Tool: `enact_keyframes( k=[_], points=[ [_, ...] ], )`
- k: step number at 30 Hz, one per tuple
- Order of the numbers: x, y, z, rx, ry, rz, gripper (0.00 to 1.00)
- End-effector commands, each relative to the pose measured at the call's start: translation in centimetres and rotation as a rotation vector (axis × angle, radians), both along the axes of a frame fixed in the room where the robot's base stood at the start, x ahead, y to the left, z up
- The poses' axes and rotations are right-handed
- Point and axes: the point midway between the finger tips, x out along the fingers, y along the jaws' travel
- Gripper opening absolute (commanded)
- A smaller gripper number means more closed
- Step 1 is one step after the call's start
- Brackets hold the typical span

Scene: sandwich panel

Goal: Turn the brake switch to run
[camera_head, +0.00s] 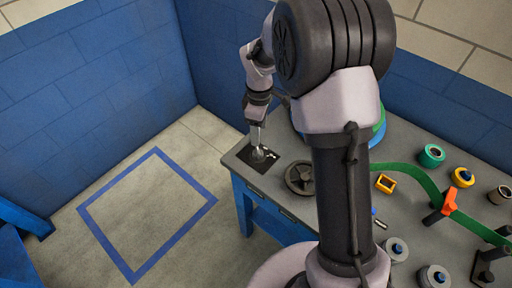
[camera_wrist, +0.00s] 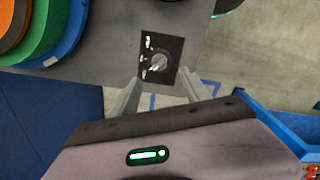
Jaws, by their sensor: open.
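The brake switch (camera_wrist: 157,64) is a small round knob with a light pointer on a black plate (camera_wrist: 174,47) with white markings, near the table corner. The pointer slants towards the lower left in the wrist view. The markings are too small to read. My gripper (camera_wrist: 150,82) is open, with its two fingers apart and their tips near the plate's lower edge. In the head view my gripper (camera_head: 257,148) points down over the black plate (camera_head: 249,160) and partly hides the knob. I cannot tell whether the fingers touch it.
A dark handwheel (camera_head: 300,178) stands on the grey table (camera_head: 285,150) just right of the plate. A green strap (camera_head: 413,175), an orange clamp (camera_head: 447,203) and several rolls lie further right. Blue walls stand behind.

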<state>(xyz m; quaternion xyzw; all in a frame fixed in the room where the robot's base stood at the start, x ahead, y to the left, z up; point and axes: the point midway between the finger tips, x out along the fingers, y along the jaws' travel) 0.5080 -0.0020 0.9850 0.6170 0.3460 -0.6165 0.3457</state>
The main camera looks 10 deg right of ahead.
Motion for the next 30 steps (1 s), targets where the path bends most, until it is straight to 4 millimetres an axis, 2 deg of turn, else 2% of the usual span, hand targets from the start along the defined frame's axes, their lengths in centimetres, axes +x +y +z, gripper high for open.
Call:
enact_keyframes(
  k=[1, 3, 9, 14, 22, 23, 30],
  points=[
    [-0.1, 0.0, -2.2, -0.001, 0.003, 0.001, 0.55],
    [0.0, 0.0, -4.3, 0.000, 0.002, 0.001, 0.55],
    [0.0, 0.0, -9.0, 0.000, 0.001, 0.000, 0.55],
    [0.0, 0.0, -10.6, 0.001, -0.001, -0.001, 0.55],
    [0.0, 0.0, -10.7, 0.000, -0.001, -0.001, 0.55],
    [0.0, 0.0, -10.7, 0.000, -0.001, -0.001, 0.53],
    [0.0, 0.0, -10.7, 0.000, -0.001, -0.001, 0.06]
  ],
)
